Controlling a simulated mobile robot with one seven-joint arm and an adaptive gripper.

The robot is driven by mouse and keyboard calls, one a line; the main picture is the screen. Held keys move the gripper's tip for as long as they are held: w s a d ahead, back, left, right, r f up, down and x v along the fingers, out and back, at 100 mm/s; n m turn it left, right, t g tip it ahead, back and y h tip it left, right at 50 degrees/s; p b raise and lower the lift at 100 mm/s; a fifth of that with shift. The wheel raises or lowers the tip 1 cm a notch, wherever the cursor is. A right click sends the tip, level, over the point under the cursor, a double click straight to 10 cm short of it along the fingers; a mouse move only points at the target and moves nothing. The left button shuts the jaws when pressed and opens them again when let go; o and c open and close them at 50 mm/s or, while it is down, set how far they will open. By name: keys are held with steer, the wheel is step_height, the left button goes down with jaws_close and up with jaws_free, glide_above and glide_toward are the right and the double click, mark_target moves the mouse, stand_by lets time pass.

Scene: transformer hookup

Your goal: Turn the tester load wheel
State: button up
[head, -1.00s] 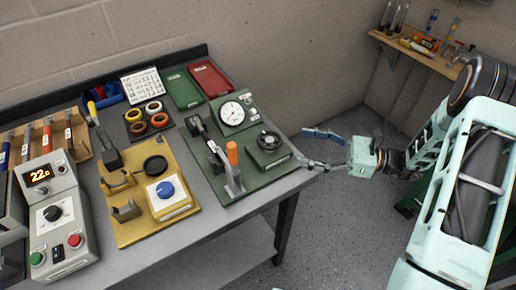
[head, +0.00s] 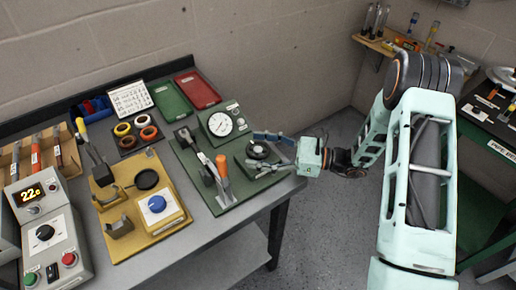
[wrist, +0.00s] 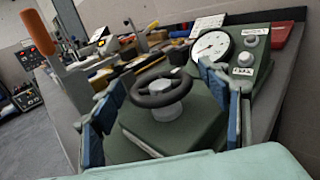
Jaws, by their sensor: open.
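The tester load wheel is a small black handwheel (head: 259,150) on a green box at the right end of the green tester plate (head: 217,205). In the wrist view the wheel (wrist: 158,87) sits on a grey hub, centred ahead between the fingers. My gripper (head: 268,152) is open, with its blue-padded fingers on either side of the wheel in the wrist view (wrist: 165,108). I cannot tell whether either finger touches it. The dial gauge (head: 221,124) stands just behind the wheel. In the head view the fingers hide part of the wheel and its box.
An orange-handled lever clamp (head: 222,167) stands left of the wheel; it also rises at the left of the wrist view (wrist: 38,35). A yellow fixture board (head: 135,232) lies further left. The table's right edge is beneath my gripper, with open floor beyond.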

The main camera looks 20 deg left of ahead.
steer(key=shift+c, duration=0.4)
steer(key=c, duration=1.1)
steer(key=shift+t, duration=0.3)
steer(key=m+t, duration=0.2)
steer(key=t, duration=0.1)
steer(key=m+t+h+b, duration=0.1)
steer(key=m+t, duration=0.1)
steer(key=t, duration=0.1)
steer(key=shift+s+m+t, duration=0.1)
steer(key=shift+m+t, duration=0.3)
steer(key=m+t+h, duration=0.2)
steer(key=m+t, duration=0.1)
steer(key=t, duration=0.1)
steer(key=shift+m+t+h, duration=0.3)
steer(key=shift+t+h, duration=0.1)
steer(key=m+t+h+p, duration=0.1)
steer(key=m+t+h, duration=0.1)
steer(key=t+h, duration=0.1)
steer(key=shift+m, duration=0.4)
steer(key=shift+m+t+h+p, duration=1.4)
steer(key=shift+m+h, duration=0.5)
steer(key=shift+h, duration=0.8)
steer(key=shift+m+t+h, duration=0.3)
steer(key=shift+h, duration=0.1)
